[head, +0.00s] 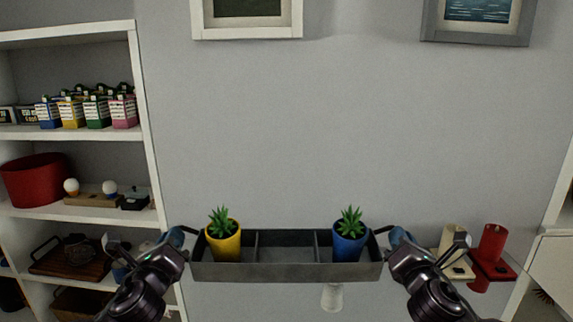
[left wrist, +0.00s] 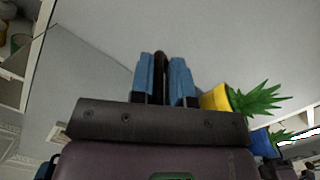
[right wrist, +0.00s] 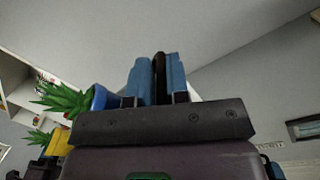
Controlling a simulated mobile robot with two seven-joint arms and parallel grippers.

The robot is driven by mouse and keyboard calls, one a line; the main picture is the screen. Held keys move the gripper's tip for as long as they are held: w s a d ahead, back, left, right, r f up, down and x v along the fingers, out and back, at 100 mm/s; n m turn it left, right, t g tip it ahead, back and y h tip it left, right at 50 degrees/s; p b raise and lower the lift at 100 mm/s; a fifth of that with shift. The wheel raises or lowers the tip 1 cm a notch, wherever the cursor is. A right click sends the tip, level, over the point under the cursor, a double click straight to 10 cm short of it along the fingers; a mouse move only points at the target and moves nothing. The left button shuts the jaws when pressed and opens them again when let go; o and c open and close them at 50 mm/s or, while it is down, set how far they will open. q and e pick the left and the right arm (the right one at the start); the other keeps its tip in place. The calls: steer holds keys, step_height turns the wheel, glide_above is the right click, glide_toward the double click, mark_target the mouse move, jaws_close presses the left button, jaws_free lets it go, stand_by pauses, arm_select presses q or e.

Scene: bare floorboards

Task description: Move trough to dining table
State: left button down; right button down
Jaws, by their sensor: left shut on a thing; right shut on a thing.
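The trough is a long grey open box (head: 285,272) with dividers, held level in front of me in the head view. A yellow pot with a green plant (head: 224,243) stands in its left compartment. A blue pot with a green plant (head: 350,243) stands in its right compartment. The middle compartment looks empty. My left gripper (head: 176,237) is shut on the trough's left end handle, and its blue fingers (left wrist: 166,80) pinch a dark bar in the left wrist view. My right gripper (head: 400,237) is shut on the right end handle; its fingers (right wrist: 157,80) show the same grip. No dining table shows.
A white shelf unit (head: 148,120) with cartons, a red bin (head: 35,181) and trays stands at the left. A grey wall with framed pictures lies ahead.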

arm_select(q)
steer(key=shift+s+d+r, duration=0.15)
steer(key=shift+d, duration=0.2)
arm_select(e)
steer(key=shift+s+a+r, duration=0.1)
steer(key=shift+a+r, duration=0.05)
steer(key=shift+a, duration=0.15)
